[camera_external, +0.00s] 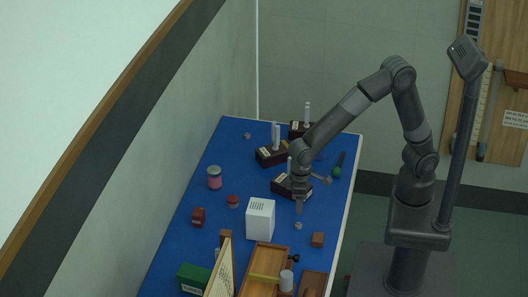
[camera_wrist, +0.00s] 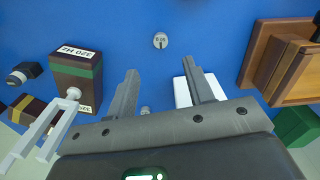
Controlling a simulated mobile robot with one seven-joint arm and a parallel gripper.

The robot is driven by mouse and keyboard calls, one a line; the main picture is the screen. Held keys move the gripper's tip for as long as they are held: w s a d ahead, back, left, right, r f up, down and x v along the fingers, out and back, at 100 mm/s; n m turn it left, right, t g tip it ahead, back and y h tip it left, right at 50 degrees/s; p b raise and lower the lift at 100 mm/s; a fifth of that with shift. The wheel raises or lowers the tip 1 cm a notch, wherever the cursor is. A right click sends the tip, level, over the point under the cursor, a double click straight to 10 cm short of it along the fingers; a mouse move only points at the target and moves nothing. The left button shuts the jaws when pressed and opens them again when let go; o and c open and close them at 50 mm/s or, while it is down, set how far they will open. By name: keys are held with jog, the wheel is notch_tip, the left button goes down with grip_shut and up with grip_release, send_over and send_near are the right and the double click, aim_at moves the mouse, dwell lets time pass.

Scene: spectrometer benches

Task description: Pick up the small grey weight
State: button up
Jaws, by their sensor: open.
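A small grey weight (camera_external: 298,226) stands on the blue bench mat just below my gripper (camera_external: 299,208) in the external view. In the wrist view a round, slotted grey weight (camera_wrist: 160,40) with a marking on top lies ahead of the gap between my fingertips (camera_wrist: 161,70). My gripper is open and empty, pointing down, with the weight apart from both fingers. A second small grey object (camera_external: 247,134) sits far back on the mat. A small grey piece (camera_wrist: 145,110) shows low between the fingers, partly hidden by my gripper body.
A white vented box (camera_external: 260,219) stands left of my gripper in the external view. A tuning-fork box (camera_external: 290,187) is behind it; its side shows in the wrist view (camera_wrist: 76,75). A wooden block (camera_external: 317,240) is to the right. Blue mat (camera_external: 275,236) is clear around the weight.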

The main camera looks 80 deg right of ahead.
aim_at(298, 223)
notch_tip(298, 223, down, 9)
jog(key=shift+f, duration=0.2)
dwell(0.3)
grip_shut()
dwell(0.4)
